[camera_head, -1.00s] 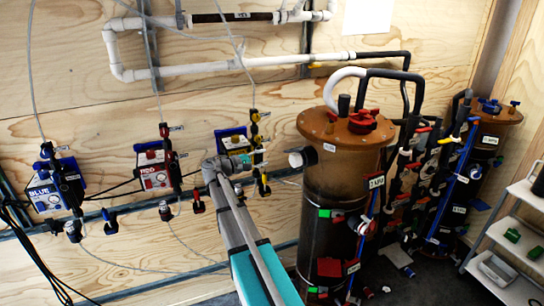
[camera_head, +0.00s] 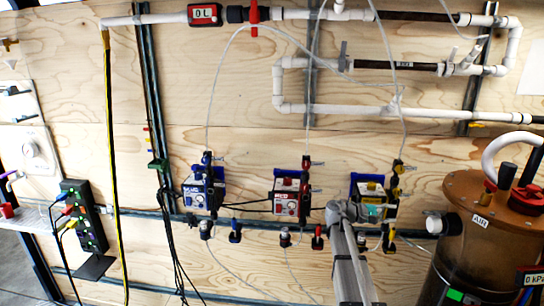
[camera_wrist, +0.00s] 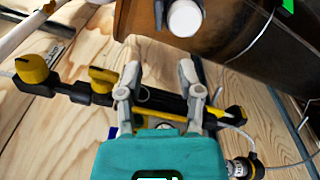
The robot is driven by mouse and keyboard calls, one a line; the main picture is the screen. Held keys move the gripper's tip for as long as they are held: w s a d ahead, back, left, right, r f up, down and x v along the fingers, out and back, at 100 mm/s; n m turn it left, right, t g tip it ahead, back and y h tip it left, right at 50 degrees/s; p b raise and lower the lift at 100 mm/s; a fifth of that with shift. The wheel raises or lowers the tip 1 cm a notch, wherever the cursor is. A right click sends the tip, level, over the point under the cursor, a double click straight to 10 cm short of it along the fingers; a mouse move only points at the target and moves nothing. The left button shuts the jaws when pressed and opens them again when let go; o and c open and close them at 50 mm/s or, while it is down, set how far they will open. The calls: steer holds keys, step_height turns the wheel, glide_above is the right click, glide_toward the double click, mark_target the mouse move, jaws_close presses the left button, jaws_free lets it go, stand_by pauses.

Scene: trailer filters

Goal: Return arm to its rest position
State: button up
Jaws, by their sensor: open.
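My arm rises from the bottom of the head view, and its end, with a teal part of my gripper, is in front of the yellow-labelled pump (camera_head: 370,187). The fingers are too small to make out there. In the wrist view my gripper (camera_wrist: 159,76) is open, its two grey fingers spread apart with nothing held between them. A black valve fitting with yellow knobs (camera_wrist: 104,78) lies just beyond and behind the fingers. I cannot tell whether they touch it.
A blue pump (camera_head: 203,190) and a red pump (camera_head: 291,195) hang on the wooden wall to the left. A brown tank (camera_head: 480,240) stands close on the right. White pipes (camera_head: 345,110) and thin hoses run above. A black power strip (camera_head: 85,217) is at far left.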

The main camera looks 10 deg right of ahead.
steer(key=s+a+f+m+t+y, duration=0.2)
steer(key=s+a+f+y, duration=0.75)
steer(key=a+f, duration=0.5)
steer(key=s+a+f+y, duration=0.2)
steer(key=s+a+y, duration=0.2)
steer(key=a, duration=0.4)
steer(key=s+a+f+m+y, duration=0.1)
steer(key=s+a+y, duration=0.3)
steer(key=a, duration=0.5)
steer(key=shift+s+a+f, duration=0.15)
steer(key=shift+s+f, duration=0.3)
steer(key=shift+s, duration=0.4)
